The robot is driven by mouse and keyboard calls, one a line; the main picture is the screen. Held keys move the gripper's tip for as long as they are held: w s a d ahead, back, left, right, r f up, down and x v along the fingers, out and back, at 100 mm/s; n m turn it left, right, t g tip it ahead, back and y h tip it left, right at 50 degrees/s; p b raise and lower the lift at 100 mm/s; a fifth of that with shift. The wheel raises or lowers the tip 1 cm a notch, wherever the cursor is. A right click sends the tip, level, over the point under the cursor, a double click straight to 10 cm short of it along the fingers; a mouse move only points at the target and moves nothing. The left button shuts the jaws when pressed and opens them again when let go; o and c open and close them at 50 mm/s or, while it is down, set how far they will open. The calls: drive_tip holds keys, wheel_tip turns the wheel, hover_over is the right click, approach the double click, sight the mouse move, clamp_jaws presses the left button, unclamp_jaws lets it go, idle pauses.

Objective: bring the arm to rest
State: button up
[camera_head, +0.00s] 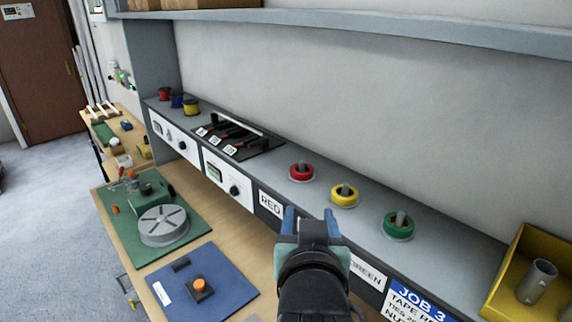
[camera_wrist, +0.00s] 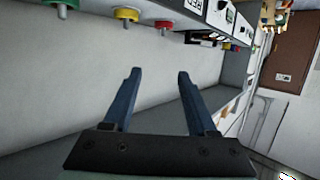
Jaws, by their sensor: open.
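My gripper (camera_head: 306,222) is raised above the front edge of the workbench in the head view, in front of the RED and GREEN labels. Its two blue fingers stand apart with nothing between them, which the wrist view (camera_wrist: 158,90) also shows. The gripper is apart from the bench and the tape rolls behind it. My dark forearm reaches up from the bottom of the head view and hides part of the bench front.
A red roll (camera_head: 301,172), a yellow roll (camera_head: 344,195) and a green roll (camera_head: 398,225) sit on pegs on the raised shelf (camera_head: 440,254). A yellow bin (camera_head: 534,250) stands right. A green mat (camera_head: 187,238) and blue mat (camera_head: 226,290) lie left.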

drive_tip(key=a+r+n+t+y, duration=0.1)
drive_tip(key=a+r+t, duration=0.1)
drive_tip(key=a+r, duration=0.4)
drive_tip(key=s+r+t+b, duration=0.1)
drive_tip(key=s+r+t, duration=0.4)
drive_tip(key=r, duration=0.7)
drive_tip(key=s+d+r+t+b, duration=0.1)
drive_tip(key=s+r+t, duration=0.4)
drive_tip(key=s+r, duration=0.3)
wheel_tip(320, 180, up, 4)
drive_tip(key=shift+f, duration=0.1)
